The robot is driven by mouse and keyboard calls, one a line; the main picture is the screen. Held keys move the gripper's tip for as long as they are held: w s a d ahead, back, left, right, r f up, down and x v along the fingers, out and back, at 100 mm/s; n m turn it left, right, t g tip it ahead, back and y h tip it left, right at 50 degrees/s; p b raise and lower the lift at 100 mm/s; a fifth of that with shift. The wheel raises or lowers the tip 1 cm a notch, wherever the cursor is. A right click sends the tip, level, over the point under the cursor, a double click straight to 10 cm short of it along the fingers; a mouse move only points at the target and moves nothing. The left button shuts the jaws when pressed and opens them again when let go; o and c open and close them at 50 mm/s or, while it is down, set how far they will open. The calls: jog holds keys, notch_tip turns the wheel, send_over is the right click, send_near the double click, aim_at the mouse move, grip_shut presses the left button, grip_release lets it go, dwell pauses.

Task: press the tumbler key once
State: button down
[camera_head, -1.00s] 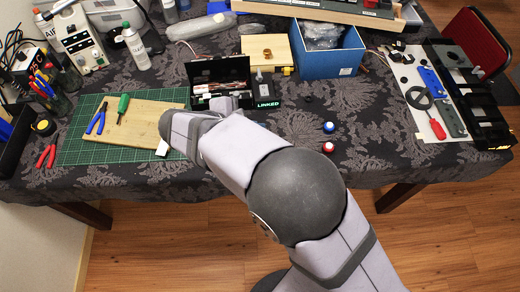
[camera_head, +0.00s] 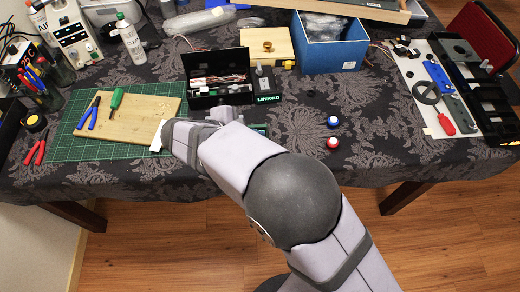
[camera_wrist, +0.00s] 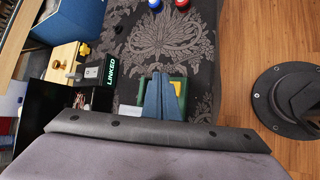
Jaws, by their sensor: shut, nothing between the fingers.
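A small black unit with a lit LINKED label (camera_head: 268,98) stands on the table beside an open black box. A small light key-like part (camera_head: 258,70) shows on its top; I take it for the tumbler key but cannot be sure. In the wrist view the LINKED label (camera_wrist: 111,68) is left of my gripper, with a grey part (camera_wrist: 91,72) next to it. My gripper (camera_wrist: 160,76) is shut and empty, over a green object (camera_wrist: 146,92) with a yellow patch. It is apart from the LINKED unit in that picture. In the head view my arm hides the fingers.
The open black box (camera_head: 217,97) holds batteries or wires. A blue bin (camera_head: 330,55) and a wooden block (camera_head: 283,44) stand behind. Blue and red buttons (camera_head: 333,122) (camera_head: 333,142) sit to the right. A cutting board (camera_head: 140,112) lies left.

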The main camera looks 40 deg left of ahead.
jog(key=shift+f+b, duration=0.4)
jog(key=shift+f, duration=0.6)
jog(key=shift+f, duration=0.1)
dwell(1.3)
jog(key=shift+f, duration=0.35)
jog(key=shift+f+b, duration=0.35)
jog(key=shift+f, duration=0.1)
dwell(0.7)
jog(key=shift+r, duration=0.2)
jog(key=shift+r+p, duration=0.7)
jog(key=shift+r+p, duration=2.05)
jog(key=shift+r, duration=0.5)
